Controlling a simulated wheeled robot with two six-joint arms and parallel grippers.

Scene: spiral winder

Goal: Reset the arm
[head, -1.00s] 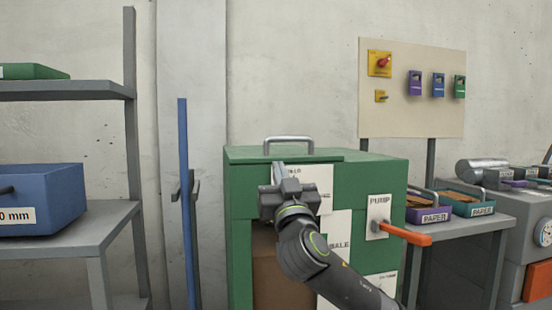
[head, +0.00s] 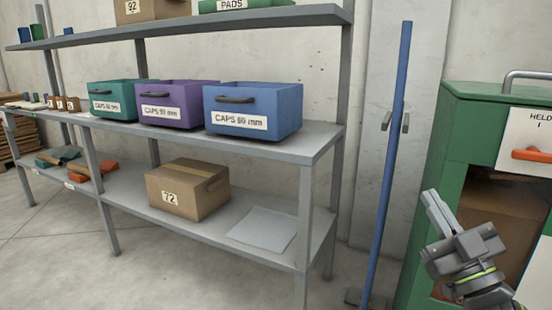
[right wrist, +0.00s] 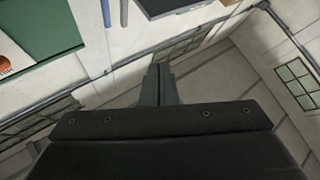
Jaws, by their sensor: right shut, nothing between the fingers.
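My right gripper (head: 435,212) is at the lower right of the head view, in front of the left part of the green machine (head: 422,240). Its fingers are together, point up and to the left, and hold nothing. In the right wrist view the closed fingers (right wrist: 158,84) point away from the camera, with wall and ceiling beyond. My left gripper is not in view.
A grey shelf (head: 318,142) fills the left and middle, bearing teal (head: 108,88), purple (head: 172,92) and blue (head: 285,105) bins. A box marked 72 (head: 185,190) sits on its lower board. A blue pole (head: 388,160) stands between shelf and machine.

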